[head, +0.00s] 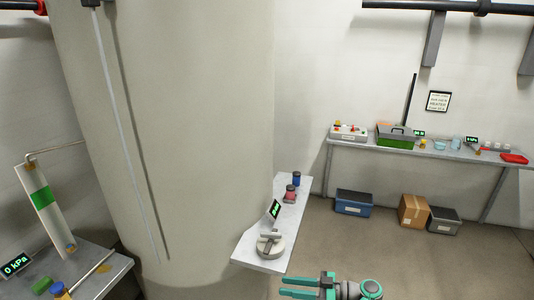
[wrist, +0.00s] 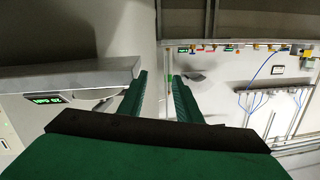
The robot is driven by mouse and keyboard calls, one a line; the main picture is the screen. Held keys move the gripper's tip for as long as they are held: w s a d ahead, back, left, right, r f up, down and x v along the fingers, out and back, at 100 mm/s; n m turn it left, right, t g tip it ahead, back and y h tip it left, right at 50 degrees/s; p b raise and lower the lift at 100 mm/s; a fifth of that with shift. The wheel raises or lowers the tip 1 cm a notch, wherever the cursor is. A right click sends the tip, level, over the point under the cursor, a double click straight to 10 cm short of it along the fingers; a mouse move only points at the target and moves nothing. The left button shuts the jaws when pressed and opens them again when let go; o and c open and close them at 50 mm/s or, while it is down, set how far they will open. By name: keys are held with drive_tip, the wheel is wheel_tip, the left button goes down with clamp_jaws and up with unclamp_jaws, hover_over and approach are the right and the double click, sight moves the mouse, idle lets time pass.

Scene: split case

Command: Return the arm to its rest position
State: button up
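My gripper (head: 284,285) shows at the bottom of the head view, right of centre, with teal fingers pointing left. My gripper also shows in the wrist view (wrist: 159,82), where its two green fingers stand apart with an empty gap between them. It is open and holds nothing. In the head view it is in front of and below the small grey shelf (head: 262,264), apart from it in the picture. Most of my arm is out of view.
The shelf bears a round grey device (head: 270,246), a green-lit display (head: 275,210), a red-topped jar (head: 290,192) and a blue jar (head: 297,179). A large pale column (head: 190,130) stands left. Boxes (head: 413,211) lie under the back bench (head: 440,154). Open floor (head: 370,245) lies right.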

drive_tip(key=s+a+f+m+t+h, duration=0.25)
drive_tip(key=s+a+f+m, duration=0.2)
drive_tip(key=f, duration=0.65)
drive_tip(key=s+a+f+m+t+h, duration=0.1)
drive_tip(key=s+a+f+m+h, duration=0.3)
drive_tip(key=f, duration=0.8)
drive_tip(key=s+a+f+m+t+h, duration=0.1)
drive_tip(key=s+f+m+h, duration=0.2)
drive_tip(key=s, duration=0.4)
drive_tip(key=s+a+f+m+h, duration=0.1)
drive_tip(key=s+f+h, duration=0.1)
drive_tip(key=s+f, duration=0.45)
drive_tip(key=s+d+r+m+t+h, duration=0.1)
drive_tip(key=s+r+h, duration=0.1)
drive_tip(key=s+r, duration=0.45)
drive_tip(key=s+d+r+t+h, duration=0.15)
drive_tip(key=s+r, duration=0.25)
drive_tip(key=s, duration=0.5)
drive_tip(key=s+r+t, duration=0.2)
drive_tip(key=s+r, duration=0.3)
drive_tip(key=r, duration=0.7)
drive_tip(key=s+r+t+h, duration=0.1)
drive_tip(key=s+r, duration=0.3)
drive_tip(key=r, duration=0.8)
drive_tip(key=shift+s+d+r+t, duration=0.15)
drive_tip(key=shift+s+r+t, duration=0.2)
drive_tip(key=shift+t, duration=0.45)
